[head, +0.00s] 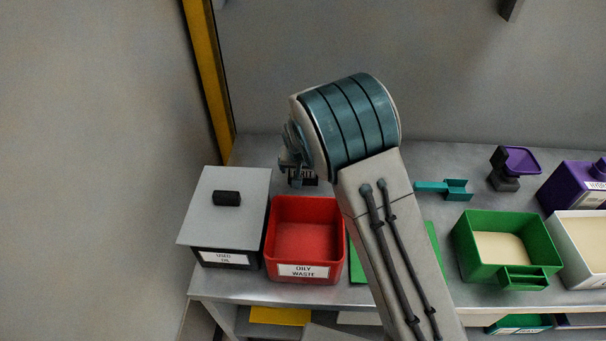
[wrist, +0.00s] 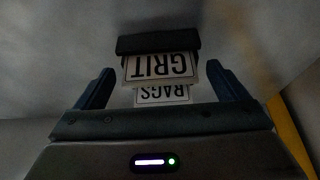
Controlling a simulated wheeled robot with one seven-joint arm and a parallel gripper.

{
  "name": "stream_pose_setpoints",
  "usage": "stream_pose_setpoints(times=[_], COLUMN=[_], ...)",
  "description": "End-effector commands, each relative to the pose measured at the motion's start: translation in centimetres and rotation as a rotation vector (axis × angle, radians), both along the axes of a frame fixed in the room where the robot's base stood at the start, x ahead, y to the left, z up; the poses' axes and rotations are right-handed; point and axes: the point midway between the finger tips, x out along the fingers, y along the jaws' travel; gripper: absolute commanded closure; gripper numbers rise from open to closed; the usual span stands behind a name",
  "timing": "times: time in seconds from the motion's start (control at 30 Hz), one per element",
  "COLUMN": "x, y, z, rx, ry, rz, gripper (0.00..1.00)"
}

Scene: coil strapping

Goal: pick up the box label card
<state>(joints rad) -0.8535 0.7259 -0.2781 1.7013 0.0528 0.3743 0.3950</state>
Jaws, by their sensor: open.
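In the wrist view a white label card reading GRIT (wrist: 160,68) stands against a dark block (wrist: 158,44), its lettering upside down in this view. A second white card reading RAGS (wrist: 162,95) shows just below it, partly covered. My gripper (wrist: 159,72) is open, with one finger to each side of the cards and gaps between. Neither finger visibly touches them. In the head view my gripper (head: 291,153) is partly hidden by my arm, above a small dark-and-white item (head: 303,178) at the back of the bench.
A grey lidded USED OIL bin (head: 222,225) and a red OILY WASTE bin (head: 305,240) stand in front. Right are a teal holder (head: 445,189), a purple-topped stand (head: 512,165), a green bin (head: 505,250) and a purple box (head: 575,187). A yellow post (head: 210,75) rises behind left.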

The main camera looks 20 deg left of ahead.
Motion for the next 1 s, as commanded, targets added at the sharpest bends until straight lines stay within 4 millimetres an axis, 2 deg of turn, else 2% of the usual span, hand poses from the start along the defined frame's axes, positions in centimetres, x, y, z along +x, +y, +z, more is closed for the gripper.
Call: stream_pose_setpoints(times=[0.03,0.07,0.1,0.2,0.67,0.77,0.93,1.0], x=[0.0,0.0,0.0,0.0,0.0,0.0,0.0,0.7], y=[0.0,0.0,0.0,0.0,0.0,0.1,0.1,-1.7], z=[0.0,0.0,0.0,0.0,0.6,1.5,4.3,4.9], rx=[0.000,0.000,0.000,0.000,0.001,0.002,0.004,0.004], ry=[0.000,0.000,0.000,0.001,0.000,-0.002,-0.003,-0.002], rz=[0.000,0.000,0.000,0.000,0.000,0.001,0.001,-0.007], gripper=[0.07,0.13,0.24,0.47,0.47,0.47,0.47,0.47])
